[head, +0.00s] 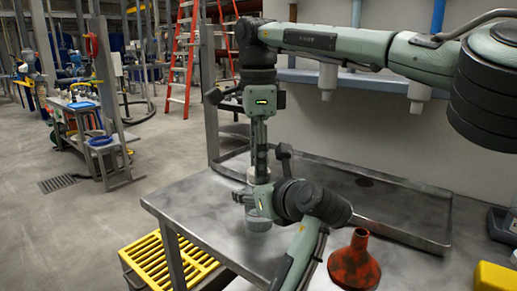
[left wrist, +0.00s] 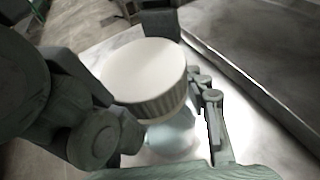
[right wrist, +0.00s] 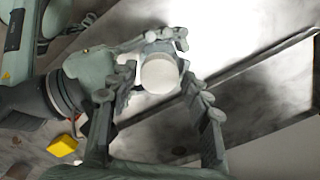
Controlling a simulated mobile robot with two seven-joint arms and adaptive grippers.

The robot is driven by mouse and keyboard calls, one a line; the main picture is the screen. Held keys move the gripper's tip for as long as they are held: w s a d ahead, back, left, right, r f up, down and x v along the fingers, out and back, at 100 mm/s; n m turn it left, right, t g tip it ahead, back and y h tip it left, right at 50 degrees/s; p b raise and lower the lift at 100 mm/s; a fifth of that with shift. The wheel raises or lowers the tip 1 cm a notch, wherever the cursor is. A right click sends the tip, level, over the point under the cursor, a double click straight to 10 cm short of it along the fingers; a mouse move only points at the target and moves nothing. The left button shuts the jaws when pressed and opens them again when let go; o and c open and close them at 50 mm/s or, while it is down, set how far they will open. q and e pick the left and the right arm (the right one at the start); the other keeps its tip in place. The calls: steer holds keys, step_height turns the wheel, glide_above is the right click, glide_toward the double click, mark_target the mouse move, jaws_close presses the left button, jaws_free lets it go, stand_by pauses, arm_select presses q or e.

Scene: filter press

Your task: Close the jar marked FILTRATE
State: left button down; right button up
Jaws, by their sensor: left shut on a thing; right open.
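A clear glass jar (head: 258,222) stands on the metal table, with my left gripper (head: 260,197) shut around it. In the left wrist view a white lid (left wrist: 145,70) with a ribbed rim sits over the mouth of the jar (left wrist: 172,138); whether it is screwed tight cannot be told. No FILTRATE marking is readable. My right gripper (head: 262,150) points down from above the jar, open. In the right wrist view the lid's round white top (right wrist: 159,75) shows between the fingers of my right gripper (right wrist: 157,82), apart from them.
A metal tray (head: 400,222) with a raised rim lies behind the jar. An orange-red funnel (head: 354,262) stands at the front right of the table. Yellow items (head: 493,277) are at the right edge. A yellow grate (head: 165,258) is below the table's left edge.

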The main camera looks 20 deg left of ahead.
steer(key=shift+f, duration=0.1)
steer(key=shift+c, duration=0.6)
steer(key=c, duration=0.9)
steer(key=m, duration=1.2)
steer(key=shift+m, duration=0.3)
steer(key=m, duration=1.3)
steer(key=shift+d, duration=0.1)
steer(key=o, duration=1.3)
steer(key=shift+f, duration=0.1)
